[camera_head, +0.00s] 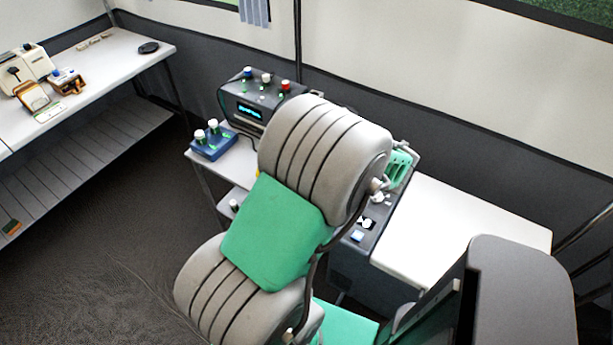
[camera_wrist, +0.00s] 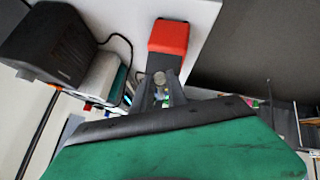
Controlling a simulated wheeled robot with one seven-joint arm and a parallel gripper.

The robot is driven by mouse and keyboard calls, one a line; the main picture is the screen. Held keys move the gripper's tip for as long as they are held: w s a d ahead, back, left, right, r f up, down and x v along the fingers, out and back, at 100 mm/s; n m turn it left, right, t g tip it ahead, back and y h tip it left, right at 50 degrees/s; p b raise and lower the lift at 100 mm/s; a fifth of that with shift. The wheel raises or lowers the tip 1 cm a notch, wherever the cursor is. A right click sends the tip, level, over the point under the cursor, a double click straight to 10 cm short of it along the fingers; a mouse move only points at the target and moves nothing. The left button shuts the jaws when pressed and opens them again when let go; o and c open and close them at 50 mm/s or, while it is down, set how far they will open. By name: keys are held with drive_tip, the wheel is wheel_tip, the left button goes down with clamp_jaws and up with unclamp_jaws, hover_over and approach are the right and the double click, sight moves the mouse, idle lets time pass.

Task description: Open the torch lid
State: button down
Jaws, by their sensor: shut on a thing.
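A red block-shaped thing with a dark lower end, which looks like the torch (camera_wrist: 169,38), is at the upper middle of the wrist view, over a white surface. My gripper (camera_wrist: 160,82) reaches up to its near end. The fingers are shut on a small, pale, rounded part there. I cannot tell whether this part is the lid or another piece of the torch. In the head view my own arm hides the gripper and the torch.
In the head view, a dark control box (camera_head: 252,100) with coloured knobs and a blue two-knob box (camera_head: 213,140) stand behind my arm. A white table top (camera_head: 470,220) is clear on the right. A long white bench (camera_head: 100,75) holds small devices at left.

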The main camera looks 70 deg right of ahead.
drive_tip(key=s+t+b, duration=0.1)
drive_tip(key=t+b, duration=0.1)
drive_tip(key=b, duration=0.1)
drive_tip(key=s+f+t+b, duration=0.1)
drive_tip(key=b, duration=0.1)
drive_tip(key=s+f+t+h+b, duration=0.1)
drive_tip(key=t+b, duration=0.1)
drive_tip(key=b, duration=0.1)
drive_tip(key=shift+a+m+t+b, duration=0.25)
drive_tip(key=shift+m+t+b, duration=0.05)
drive_tip(key=shift+r, duration=0.1)
drive_tip(key=c, duration=1.3)
unclamp_jaws()
drive_tip(key=shift+r, duration=0.1)
